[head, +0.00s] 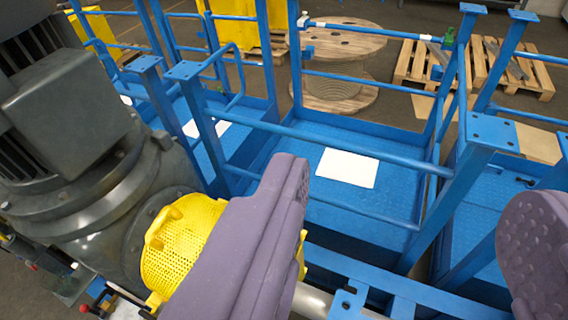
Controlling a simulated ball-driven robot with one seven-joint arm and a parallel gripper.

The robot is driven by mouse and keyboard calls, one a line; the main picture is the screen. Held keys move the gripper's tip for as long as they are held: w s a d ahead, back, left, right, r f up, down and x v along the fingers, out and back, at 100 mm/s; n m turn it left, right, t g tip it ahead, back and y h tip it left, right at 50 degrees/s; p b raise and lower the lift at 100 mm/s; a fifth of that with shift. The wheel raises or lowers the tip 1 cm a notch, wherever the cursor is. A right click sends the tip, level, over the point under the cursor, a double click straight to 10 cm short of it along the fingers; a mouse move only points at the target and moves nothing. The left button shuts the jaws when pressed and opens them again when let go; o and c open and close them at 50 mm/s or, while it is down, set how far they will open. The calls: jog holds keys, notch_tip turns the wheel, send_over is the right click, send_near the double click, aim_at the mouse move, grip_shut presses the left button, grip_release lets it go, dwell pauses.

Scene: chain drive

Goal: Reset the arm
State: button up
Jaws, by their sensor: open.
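My gripper (415,215) shows in the lower part of the head view as two purple padded fingers. One finger is left of the lower middle and the other is at the right edge. They stand wide apart with nothing between them, so the gripper is open and empty. Behind the gap is blue metal framework. The left finger hides part of a yellow perforated guard (178,245). The rest of my arm is not in view.
A large grey motor (75,125) fills the left side. Blue railed platforms (340,218) with posts and rails stand ahead; a white sheet (347,168) lies on one. Behind are a wooden cable spool (335,45), pallets (495,62) and yellow containers (235,20).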

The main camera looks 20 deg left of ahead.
jog(key=shift+s+a+r, duration=0.1)
jog(key=shift+s+r, duration=0.2)
jog(key=shift+r, duration=0.2)
notch_tip(320, 180, down, 8)
jog(key=r+b, duration=0.1)
jog(key=b, duration=0.6)
notch_tip(320, 180, up, 10)
jog(key=p, duration=0.8)
jog(key=shift+p, duration=0.4)
notch_tip(320, 180, down, 10)
jog(key=f+b, duration=0.1)
jog(key=b, duration=0.8)
jog(key=s+a+b, duration=0.1)
jog(key=s, duration=0.8)
jog(key=s+a+r+b, duration=0.1)
jog(key=s+a, duration=0.1)
jog(key=s, duration=0.6)
jog(key=shift+s+a, duration=0.3)
jog(key=shift+s, duration=0.05)
